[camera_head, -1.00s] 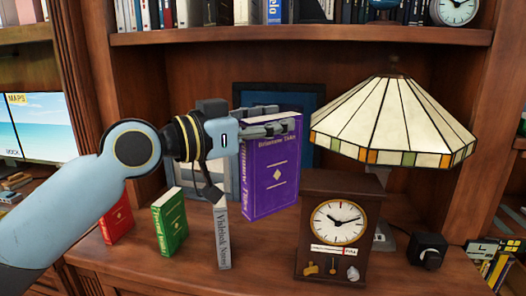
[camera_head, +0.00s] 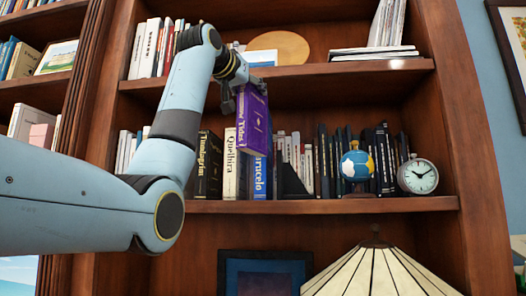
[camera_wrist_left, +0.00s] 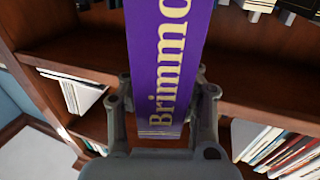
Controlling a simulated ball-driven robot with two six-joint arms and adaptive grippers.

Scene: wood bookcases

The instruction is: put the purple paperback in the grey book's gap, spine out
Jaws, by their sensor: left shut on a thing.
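The purple paperback (camera_head: 254,122) hangs upright, slightly tilted, from my left gripper (camera_head: 246,86), which is shut on its upper end. It is in front of the middle shelf's row of books, with its lettered spine and cover toward the head camera. In the left wrist view the purple paperback (camera_wrist_left: 165,55) shows its gold-lettered spine between the fingers of my left gripper (camera_wrist_left: 168,108). I cannot make out a gap in the row; the paperback covers part of it. The grey book is not in view now. My right gripper is not in view.
The middle shelf (camera_head: 330,205) holds a black book (camera_head: 208,165), a white book (camera_head: 230,165), a blue book (camera_head: 259,178), a dark bookend (camera_head: 291,182), a globe (camera_head: 357,167) and a clock (camera_head: 418,176). Below stands a lampshade (camera_head: 375,268). The upper shelf (camera_head: 350,70) is close above.

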